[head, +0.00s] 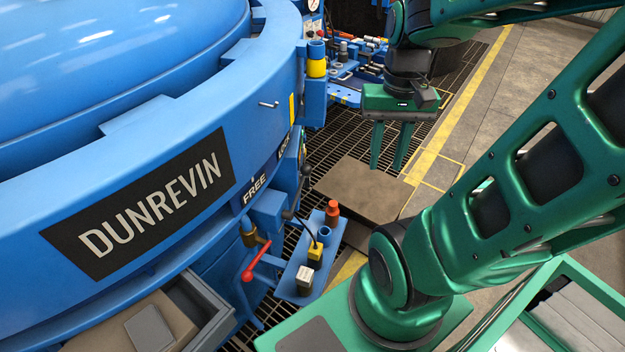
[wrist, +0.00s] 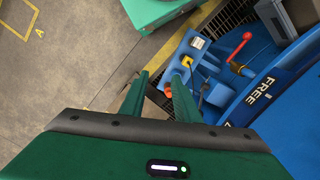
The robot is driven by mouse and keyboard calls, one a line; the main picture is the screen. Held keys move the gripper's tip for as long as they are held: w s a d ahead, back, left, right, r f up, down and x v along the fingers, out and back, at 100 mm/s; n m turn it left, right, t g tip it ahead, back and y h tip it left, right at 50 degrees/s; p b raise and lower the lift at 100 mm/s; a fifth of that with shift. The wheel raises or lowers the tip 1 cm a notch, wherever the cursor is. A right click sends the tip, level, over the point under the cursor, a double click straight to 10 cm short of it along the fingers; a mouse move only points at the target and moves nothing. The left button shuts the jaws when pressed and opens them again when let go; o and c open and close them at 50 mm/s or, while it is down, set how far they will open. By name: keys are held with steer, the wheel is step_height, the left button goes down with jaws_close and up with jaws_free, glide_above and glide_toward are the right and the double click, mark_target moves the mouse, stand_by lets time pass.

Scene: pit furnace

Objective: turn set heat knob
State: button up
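I cannot make out a knob marked as set heat in either view. The blue furnace (head: 215,95) fills the left of the head view, with a DUNREVIN plate and a FREE label on its side. My gripper (head: 387,166) points down to the right of the furnace, apart from it, above the floor. Its two green fingers stand apart with nothing visible between them. In the wrist view my gripper (wrist: 159,78) also shows its fingers spread. A red-handled lever (head: 257,257) sits low on the furnace side; it also shows in the wrist view (wrist: 240,46).
A blue shelf (head: 291,279) holds an orange-red topped item (head: 332,212), a yellow block (head: 315,252) and a pale-topped block (head: 304,279). An open drawer (head: 212,316) juts out at lower left. A gauge (head: 313,5) and blue bench (head: 345,95) stand behind.

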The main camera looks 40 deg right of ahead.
steer(key=w+d+f+m+g+y, duration=0.1)
steer(key=w+d+f+m+y, duration=0.2)
steer(key=w+f, duration=0.55)
steer(key=w+d+f+m+y, duration=0.2)
steer(key=w+d+f, duration=0.1)
steer(key=w+f, duration=0.5)
steer(key=m+t+y, duration=0.9)
steer(key=m+t, duration=0.3)
steer(key=m, duration=0.1)
glide_toward(305, 182)
steer(key=w+a+r, duration=0.1)
steer(key=w+a, duration=0.3)
steer(key=shift+w+a+r, duration=0.15)
steer(key=shift+a+r, duration=0.1)
steer(key=shift+a, duration=0.15)
steer(key=shift+c, duration=0.2)
jaws_close()
